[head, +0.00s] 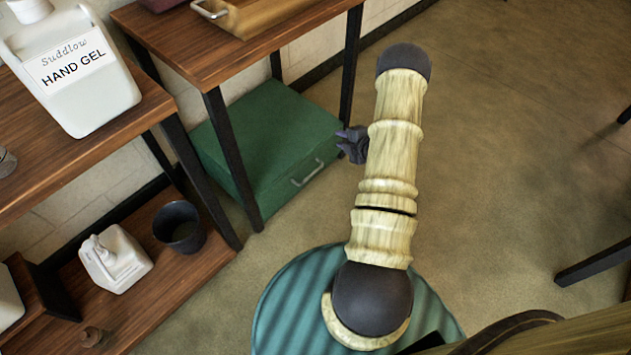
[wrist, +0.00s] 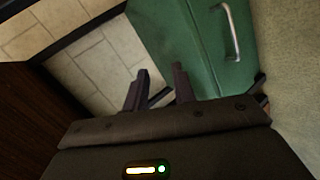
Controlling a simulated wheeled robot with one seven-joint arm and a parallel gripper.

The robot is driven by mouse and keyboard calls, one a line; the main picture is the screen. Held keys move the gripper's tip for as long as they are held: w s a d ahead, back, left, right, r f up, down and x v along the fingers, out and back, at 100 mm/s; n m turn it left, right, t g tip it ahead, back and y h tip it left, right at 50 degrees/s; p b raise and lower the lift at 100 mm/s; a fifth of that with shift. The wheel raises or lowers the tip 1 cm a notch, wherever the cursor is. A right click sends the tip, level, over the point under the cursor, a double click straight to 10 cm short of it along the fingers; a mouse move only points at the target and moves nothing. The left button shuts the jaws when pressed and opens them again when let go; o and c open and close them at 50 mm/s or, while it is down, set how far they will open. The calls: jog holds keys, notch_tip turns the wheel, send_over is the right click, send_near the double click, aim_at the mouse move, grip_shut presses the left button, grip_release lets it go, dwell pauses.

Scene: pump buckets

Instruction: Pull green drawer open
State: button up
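The green drawer (head: 268,138) is a box-like unit low under the wooden table, with a silver bar handle (head: 307,172) on its front. My gripper (head: 352,144) shows as a small dark shape beside my arm, to the right of the drawer front; the arm hides part of it. In the wrist view, my gripper (wrist: 160,82) has its two fingers apart with nothing between them. The green drawer (wrist: 180,42) fills the upper middle there, and its handle (wrist: 232,34) is up and right of the fingertips, apart from them.
Dark table legs (head: 232,160) stand at the drawer's left and back right. A wooden shelf unit (head: 125,150) at left holds a hand gel bottle (head: 85,75), a dark bucket (head: 180,228) and a white pump bottle (head: 115,262). Open floor (head: 500,130) lies to the right.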

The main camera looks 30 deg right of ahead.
aim_at(316, 170)
jog(key=s+f+n+t+y+b, duration=0.1)
jog(key=s+f+b, duration=0.3)
jog(key=f, duration=0.6)
jog(key=s+f+n+t+y+b, duration=0.1)
jog(key=s+f+n+y+b, duration=0.1)
jog(key=f+b, duration=0.4)
notch_tip(316, 170, down, 4)
jog(key=shift+s+f+n+t, duration=0.1)
jog(key=shift+s+n+t, duration=0.4)
jog(key=shift+s, duration=0.55)
jog(key=shift+w, duration=0.1)
jog(key=b+x, duration=0.9)
jog(key=x, duration=0.8)
jog(key=shift+w+a+f, duration=0.1)
jog(key=shift+a, duration=0.05)
grip_shut()
